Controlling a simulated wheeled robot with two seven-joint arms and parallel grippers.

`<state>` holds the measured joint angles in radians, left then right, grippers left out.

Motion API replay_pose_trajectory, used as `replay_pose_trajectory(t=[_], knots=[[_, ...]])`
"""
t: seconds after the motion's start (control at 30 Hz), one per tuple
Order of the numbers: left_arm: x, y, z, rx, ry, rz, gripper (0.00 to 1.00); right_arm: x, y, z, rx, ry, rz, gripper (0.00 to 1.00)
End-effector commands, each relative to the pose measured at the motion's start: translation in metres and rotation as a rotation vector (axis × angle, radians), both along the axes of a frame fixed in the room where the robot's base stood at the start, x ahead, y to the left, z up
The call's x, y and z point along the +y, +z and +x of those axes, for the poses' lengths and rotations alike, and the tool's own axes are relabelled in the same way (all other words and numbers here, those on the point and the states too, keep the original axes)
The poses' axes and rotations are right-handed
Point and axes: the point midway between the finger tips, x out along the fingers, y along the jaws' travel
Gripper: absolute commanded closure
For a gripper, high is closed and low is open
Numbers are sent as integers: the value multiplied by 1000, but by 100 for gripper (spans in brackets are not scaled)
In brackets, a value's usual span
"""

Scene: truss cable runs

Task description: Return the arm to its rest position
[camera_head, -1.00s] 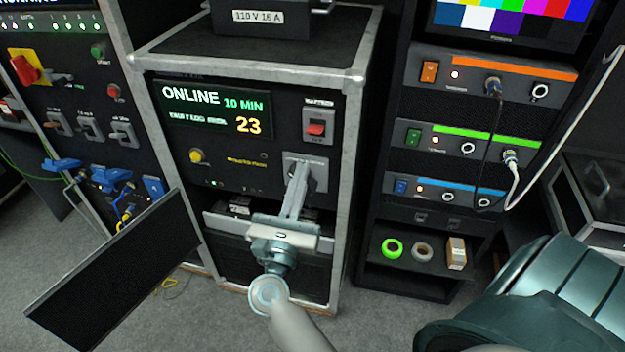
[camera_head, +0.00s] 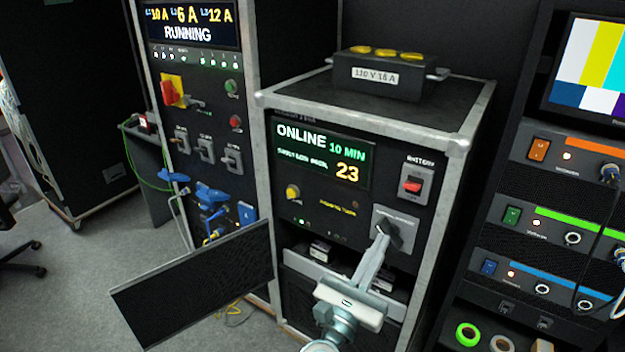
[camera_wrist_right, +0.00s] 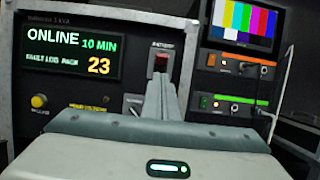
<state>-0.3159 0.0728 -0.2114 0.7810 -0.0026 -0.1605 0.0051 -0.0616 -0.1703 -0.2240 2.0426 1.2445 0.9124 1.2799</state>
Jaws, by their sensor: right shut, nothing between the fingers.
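My right gripper (camera_head: 379,243) is shut and empty. Its fingers point up and away, in front of the UPS cabinet panel, just below and overlapping the rotary switch (camera_head: 396,229); I cannot tell whether they touch it. In the right wrist view the shut fingers (camera_wrist_right: 160,84) reach up to just below the red battery switch (camera_wrist_right: 161,63) in the picture and hide part of the panel. The UPS display (camera_head: 320,153) reads ONLINE, 10 MIN and 23. My left gripper is not in view.
A black flap (camera_head: 195,285) stands open at the cabinet's lower left. A power distribution rack (camera_head: 205,110) stands to the left, a device rack (camera_head: 560,190) to the right. A 110 V 16 A box (camera_head: 378,76) sits on top.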

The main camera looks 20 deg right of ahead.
Motion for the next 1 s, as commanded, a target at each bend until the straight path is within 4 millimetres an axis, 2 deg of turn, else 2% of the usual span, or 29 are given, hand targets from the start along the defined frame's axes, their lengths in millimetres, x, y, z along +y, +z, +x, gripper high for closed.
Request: replay_pose_trajectory(t=[0.17,0.27,0.37,0.47,0.57,0.67,0.8,0.87,1.0], knots=[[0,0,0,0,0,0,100,4,-6,4,31,3,-38,100],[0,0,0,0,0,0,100,14,-20,12,106,12,-130,100],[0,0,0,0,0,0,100,31,-46,26,233,30,-290,100],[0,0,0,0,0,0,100,55,-88,40,395,59,-503,100],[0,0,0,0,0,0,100,80,-140,50,563,101,-739,100],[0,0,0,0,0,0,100,103,-200,52,720,151,-976,100],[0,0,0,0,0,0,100,127,-285,40,902,235,-1284,100],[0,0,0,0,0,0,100,134,-321,31,968,274,-1410,100],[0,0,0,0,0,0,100,146,-403,-1,1099,378,-1692,100]])
